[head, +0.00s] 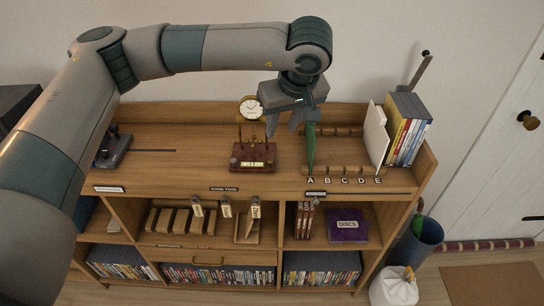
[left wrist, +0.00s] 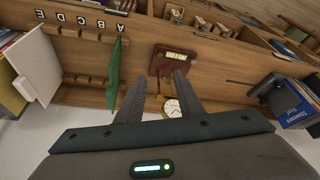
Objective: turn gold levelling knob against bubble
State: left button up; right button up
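A dark red-brown wooden stand (head: 253,157) with a pale gold-lettered plate and thin upright posts sits on the shelf top. It also shows in the left wrist view (left wrist: 174,62). A round white clock face (head: 250,108) shows just behind the posts. I cannot make out a gold levelling knob or a bubble at this size. My left gripper (head: 283,131) hangs above the shelf top, just right of and behind the stand. Its two fingers are apart with nothing gripped between them, as the left wrist view (left wrist: 159,98) shows. My right gripper is in no view.
A thin green upright piece (head: 311,150) stands close right of my left gripper, at a rack lettered A to E. A white board (head: 375,135) and several books (head: 408,130) stand further right. A dark device (head: 113,150) sits at left. Shelf top between is mostly clear.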

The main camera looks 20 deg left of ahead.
pick_arm(q)
jog(key=p, duration=0.7)
send_near(271, 161)
jog(key=x, duration=0.6)
jog(key=shift+w+a+f, duration=0.1)
jog(key=shift+w+a, duration=0.05)
jog(key=shift+w+a+f+p, duration=0.15)
jog(key=shift+f+p, duration=0.15)
jog(key=shift+f, duration=0.25)
jog(key=shift+c, duration=0.4)
grip_shut()
